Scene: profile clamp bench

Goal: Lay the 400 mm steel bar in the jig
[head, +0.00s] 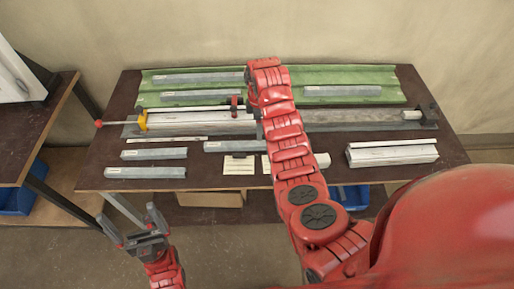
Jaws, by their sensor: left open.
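The jig (375,127) is a long grey fixture across the middle of the table. My left gripper (137,228) is open and empty, low in front of the table's left end. My right arm crosses the jig; its gripper is hidden.
A green mat (390,78) with grey bars covers the table's back. A pale block (392,153) lies at the front right, and paper cards (238,166) at the front middle. A side bench (40,95) stands left. Blue bins sit below the tables.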

